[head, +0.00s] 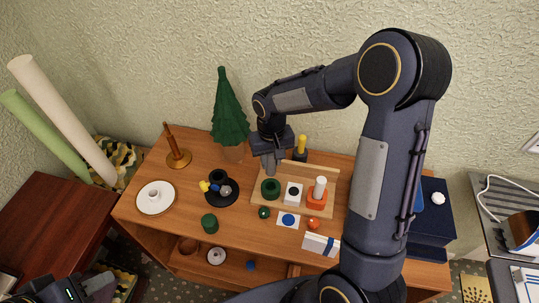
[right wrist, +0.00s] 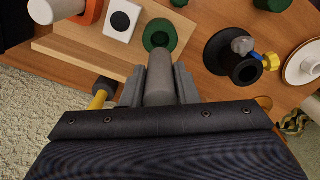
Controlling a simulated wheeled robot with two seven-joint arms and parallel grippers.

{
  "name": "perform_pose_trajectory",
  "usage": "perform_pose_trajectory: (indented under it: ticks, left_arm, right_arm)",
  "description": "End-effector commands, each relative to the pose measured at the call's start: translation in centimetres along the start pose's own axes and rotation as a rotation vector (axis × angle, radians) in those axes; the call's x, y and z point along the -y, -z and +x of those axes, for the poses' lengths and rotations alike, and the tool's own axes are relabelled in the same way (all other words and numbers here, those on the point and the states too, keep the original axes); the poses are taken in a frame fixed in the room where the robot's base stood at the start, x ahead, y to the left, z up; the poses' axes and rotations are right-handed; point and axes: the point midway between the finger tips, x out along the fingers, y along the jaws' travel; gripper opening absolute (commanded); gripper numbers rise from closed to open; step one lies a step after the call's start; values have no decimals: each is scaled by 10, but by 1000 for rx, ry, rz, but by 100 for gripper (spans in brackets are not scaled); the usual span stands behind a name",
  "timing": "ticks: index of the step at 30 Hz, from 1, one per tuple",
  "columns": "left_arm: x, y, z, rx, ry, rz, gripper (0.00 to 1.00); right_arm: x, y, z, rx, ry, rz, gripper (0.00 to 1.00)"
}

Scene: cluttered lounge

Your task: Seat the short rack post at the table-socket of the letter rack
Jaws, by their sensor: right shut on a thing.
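My right gripper (head: 270,165) is shut on a grey cylindrical post, likely the short rack post (right wrist: 159,80). It is just behind the green ring socket (head: 270,188). In the right wrist view the post's end points towards this ring (right wrist: 160,36); whether they touch is unclear. The ring stands on a pale wooden board (head: 333,180), likely the letter rack, beside a white block with a black hole (head: 293,193) and an orange socket (head: 316,201) holding a white post (head: 320,186). Which one is the table-socket is not clear. My left gripper (head: 92,287) is at the bottom left, its jaws unclear.
A yellow post in a dark base (head: 300,148) stands behind the board. Left are a black saucer-like holder (head: 222,200), a white plate (head: 155,198), a wooden stand (head: 178,158) and a small tree (head: 229,115). A green cylinder (head: 209,223) and blue-dot card (head: 288,220) lie in front.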

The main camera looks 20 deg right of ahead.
Motion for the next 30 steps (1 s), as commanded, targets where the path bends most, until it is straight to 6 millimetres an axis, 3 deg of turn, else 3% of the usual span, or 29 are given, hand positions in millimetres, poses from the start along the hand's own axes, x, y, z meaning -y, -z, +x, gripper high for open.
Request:
perform_pose_trajectory:
  ticks: [8, 24, 30]
  left_arm:
    - [2, -3, 5, 0, 0, 0, 36]
    - [18, -19, 38, 0, 0, 0, 36]
    - [19, -21, 42, 0, 0, 0, 36]
  right_arm:
    - [0, -2, 5, 1, 0, 0, 4]
    - [0, -2, 52, 1, -1, 0, 4]
    - [0, -2, 59, 0, 0, 0, 4]
